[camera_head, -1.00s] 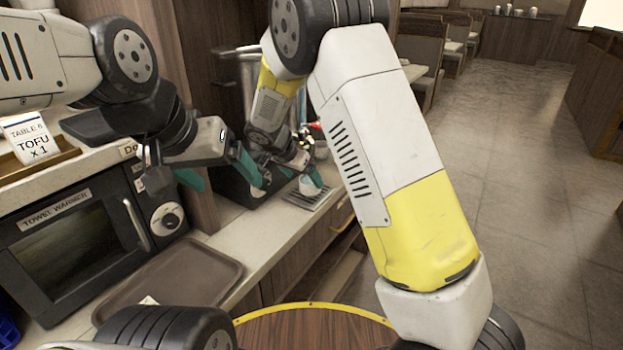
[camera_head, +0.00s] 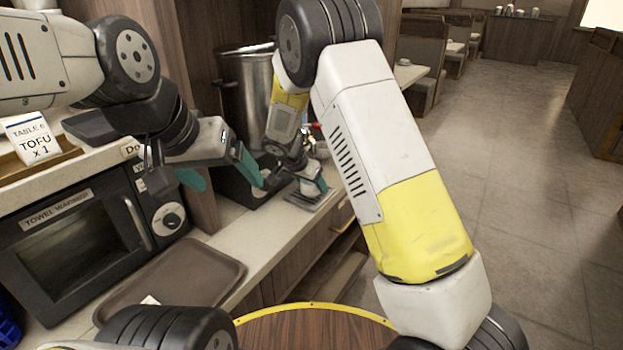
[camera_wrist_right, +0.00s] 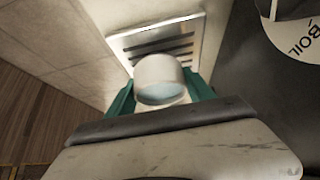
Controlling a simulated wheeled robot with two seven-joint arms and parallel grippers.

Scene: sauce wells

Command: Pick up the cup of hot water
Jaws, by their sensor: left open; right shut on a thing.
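The white cup (camera_wrist_right: 160,70) with pale bluish water in it shows in the right wrist view, between the teal fingers of my right gripper (camera_wrist_right: 160,98). My right gripper is shut on it, over or near the slotted metal drip tray (camera_wrist_right: 192,30). I cannot tell whether the cup touches the tray. In the head view my right gripper (camera_head: 312,186) is at the far end of the counter, and the cup is mostly hidden there. My left gripper (camera_head: 228,180) is open and empty above the counter, left of the right one.
A large metal urn (camera_head: 247,95) stands behind my right gripper. A towel warmer (camera_head: 75,245) and a brown tray (camera_head: 185,278) are at the left. The counter (camera_head: 255,228) between tray and drip tray is clear.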

